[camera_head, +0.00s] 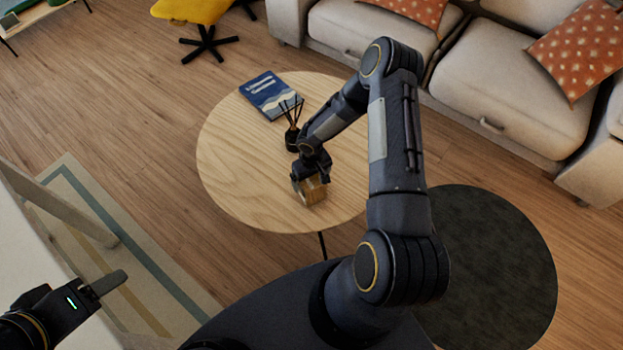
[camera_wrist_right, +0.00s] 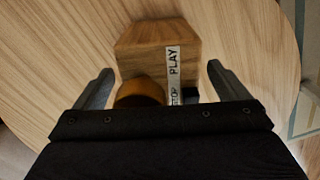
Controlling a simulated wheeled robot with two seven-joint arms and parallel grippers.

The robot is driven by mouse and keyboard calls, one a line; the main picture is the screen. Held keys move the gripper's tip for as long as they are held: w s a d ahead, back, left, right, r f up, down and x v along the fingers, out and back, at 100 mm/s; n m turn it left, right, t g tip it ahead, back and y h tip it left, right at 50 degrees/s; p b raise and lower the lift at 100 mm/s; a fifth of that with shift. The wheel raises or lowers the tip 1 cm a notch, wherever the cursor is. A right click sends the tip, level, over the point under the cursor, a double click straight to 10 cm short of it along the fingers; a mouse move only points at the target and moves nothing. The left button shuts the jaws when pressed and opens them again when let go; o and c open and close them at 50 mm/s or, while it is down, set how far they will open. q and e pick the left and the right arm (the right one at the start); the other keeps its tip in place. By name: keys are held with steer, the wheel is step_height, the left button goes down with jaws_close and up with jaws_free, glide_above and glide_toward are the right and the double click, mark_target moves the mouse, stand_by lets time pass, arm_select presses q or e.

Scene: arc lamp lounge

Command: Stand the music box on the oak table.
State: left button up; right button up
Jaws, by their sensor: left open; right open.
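The music box (camera_head: 314,193) is a small wooden block on the round oak table (camera_head: 233,165), near its front edge. In the right wrist view the music box (camera_wrist_right: 155,48) shows a label strip reading PLAY and STOP, a round brass-coloured part and a small black part. My right gripper (camera_head: 311,174) is over the box in the head view. In the wrist view the open right gripper (camera_wrist_right: 160,78) has one finger on each side of the box, with a narrow gap at both. My left gripper (camera_head: 100,287) is open and away from the table, at the lower left.
The table's left part is bare. A sofa (camera_head: 490,85) is at the back right, a yellow chair (camera_head: 192,10) at the back. A dark round surface (camera_head: 500,260) lies right.

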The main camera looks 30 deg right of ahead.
step_height(320, 180, up, 11)
steer(key=shift+f, duration=0.2)
steer(key=s+r+m+t, duration=0.1)
steer(key=s+r, duration=0.3)
steer(key=r, duration=0.7)
steer(key=s+r+t, duration=0.1)
steer(key=s+r, duration=0.3)
steer(key=r, duration=0.6)
steer(key=s+a+r+t+y+p, duration=0.2)
steer(key=s+a+r+t+y, duration=0.1)
steer(key=s+a+r, duration=0.4)
steer(key=s+r, duration=0.3)
steer(key=s, duration=0.4)
steer(key=shift+a+r+m+t+y, duration=0.2)
steer(key=shift+r+m+t+y, duration=0.1)
steer(key=shift+r+y, duration=0.1)
steer(key=shift+s, duration=0.1)
